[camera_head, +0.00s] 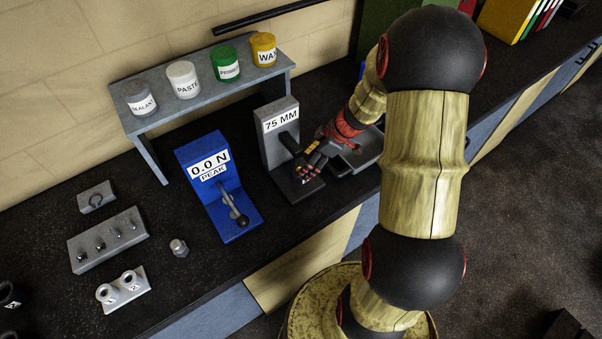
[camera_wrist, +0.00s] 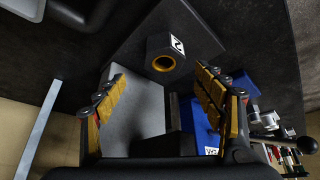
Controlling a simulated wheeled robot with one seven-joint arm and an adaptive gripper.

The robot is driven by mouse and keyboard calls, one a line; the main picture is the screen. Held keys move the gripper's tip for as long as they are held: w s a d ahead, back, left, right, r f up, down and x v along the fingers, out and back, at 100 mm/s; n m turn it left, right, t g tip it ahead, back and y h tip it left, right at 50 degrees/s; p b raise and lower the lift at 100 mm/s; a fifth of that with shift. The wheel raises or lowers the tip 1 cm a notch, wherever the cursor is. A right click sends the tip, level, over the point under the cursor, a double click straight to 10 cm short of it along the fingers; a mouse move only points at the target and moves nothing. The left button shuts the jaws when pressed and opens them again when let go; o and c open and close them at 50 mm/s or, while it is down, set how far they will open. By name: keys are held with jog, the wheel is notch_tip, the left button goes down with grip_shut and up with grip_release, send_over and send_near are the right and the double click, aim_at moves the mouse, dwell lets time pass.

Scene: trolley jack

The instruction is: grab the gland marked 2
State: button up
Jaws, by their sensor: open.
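The gland marked 2 (camera_wrist: 155,47) is a dark, squat piece with a yellow-ringed round hole and a white label reading 2. In the wrist view it is upper centre, by the dark base and grey upright of the 75 MM stand (camera_wrist: 136,115). My gripper (camera_wrist: 160,76) is open, with one yellow-padded finger on each side of the picture and the gland showing beyond and between the tips. Nothing is held. In the head view my gripper (camera_head: 312,163) is just right of the 75 MM stand (camera_head: 273,120), over its base, and largely hides the gland.
A blue force gauge stand (camera_head: 201,185) stands close left of the 75 MM stand. A grey tray (camera_head: 352,160) lies close right. A grey shelf (camera_head: 205,92) with several labelled pots is behind. Small fittings and holders (camera_head: 107,240) occupy the bench's left.

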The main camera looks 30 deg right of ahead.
jog(key=x, duration=0.5)
jog(key=shift+s+f, duration=0.15)
jog(key=shift+s, duration=0.3)
jog(key=c, duration=1.8)
grip_shut()
jog(key=shift+r, duration=0.2)
